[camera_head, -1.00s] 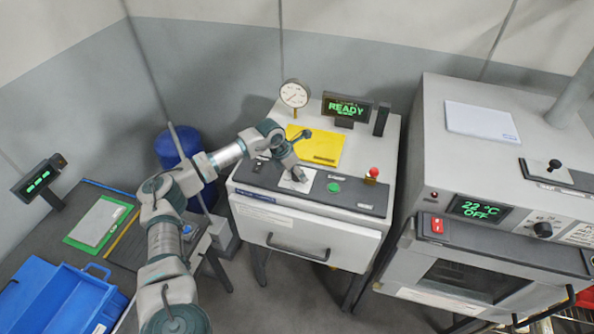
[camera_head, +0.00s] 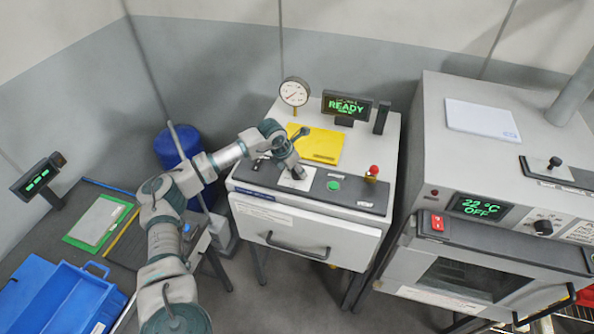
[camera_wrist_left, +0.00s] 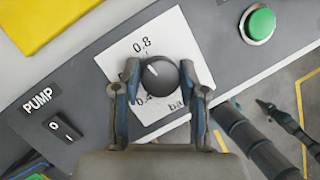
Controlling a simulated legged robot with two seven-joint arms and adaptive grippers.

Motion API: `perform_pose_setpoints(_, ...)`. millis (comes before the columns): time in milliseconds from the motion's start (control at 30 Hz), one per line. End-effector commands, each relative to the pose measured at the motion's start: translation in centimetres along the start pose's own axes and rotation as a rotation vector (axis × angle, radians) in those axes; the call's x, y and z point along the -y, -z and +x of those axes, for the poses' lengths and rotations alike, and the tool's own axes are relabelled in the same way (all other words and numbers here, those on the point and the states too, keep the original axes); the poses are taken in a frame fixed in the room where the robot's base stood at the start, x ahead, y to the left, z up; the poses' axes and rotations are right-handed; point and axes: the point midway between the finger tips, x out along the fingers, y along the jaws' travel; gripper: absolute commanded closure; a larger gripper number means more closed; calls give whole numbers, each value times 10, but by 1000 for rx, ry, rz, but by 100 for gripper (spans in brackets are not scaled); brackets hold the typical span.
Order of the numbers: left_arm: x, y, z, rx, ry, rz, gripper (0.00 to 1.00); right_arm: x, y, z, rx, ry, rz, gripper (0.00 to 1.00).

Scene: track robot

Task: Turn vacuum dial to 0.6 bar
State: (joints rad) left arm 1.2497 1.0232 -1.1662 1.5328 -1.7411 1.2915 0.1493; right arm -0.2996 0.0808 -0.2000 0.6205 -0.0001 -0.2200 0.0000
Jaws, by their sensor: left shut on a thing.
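The vacuum dial is a round black knob (camera_wrist_left: 160,76) on a white scale plate (camera_wrist_left: 150,28) in the left wrist view. Its pale mark points up and left, between the 0.8 above and the 0.4 at lower left. Any scale marking to the left is not clear. My left gripper (camera_wrist_left: 160,84) is shut on the knob, one finger on each side. In the head view my left gripper (camera_head: 297,173) is down on the panel's white plate and hides the knob. My right gripper is not in view.
A round gauge (camera_head: 294,92) and a READY display (camera_head: 346,107) stand behind the panel. A green button (camera_head: 334,186) and red knob (camera_head: 372,171) are to its right. A PUMP switch (camera_wrist_left: 61,128) is left. A yellow sheet (camera_head: 316,146) lies behind.

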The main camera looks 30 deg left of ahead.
Motion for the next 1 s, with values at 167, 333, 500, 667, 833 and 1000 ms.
perform_pose_setpoints(167, -1, 0, 0, 14, -61, -138, 93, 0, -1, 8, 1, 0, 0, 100)
perform_pose_setpoints(333, -1, 0, 1, 24, -122, -287, 93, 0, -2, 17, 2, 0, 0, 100)
perform_pose_setpoints(500, 0, 0, 1, 34, -183, -434, 93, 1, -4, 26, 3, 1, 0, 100)
perform_pose_setpoints(667, 0, 0, 0, 42, -234, -561, 93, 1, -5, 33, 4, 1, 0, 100)
perform_pose_setpoints(833, 0, 0, -1, 50, -281, -673, 93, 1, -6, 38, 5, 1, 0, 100)
perform_pose_setpoints(1000, 0, -1, -1, 55, -313, -753, 93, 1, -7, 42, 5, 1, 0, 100)
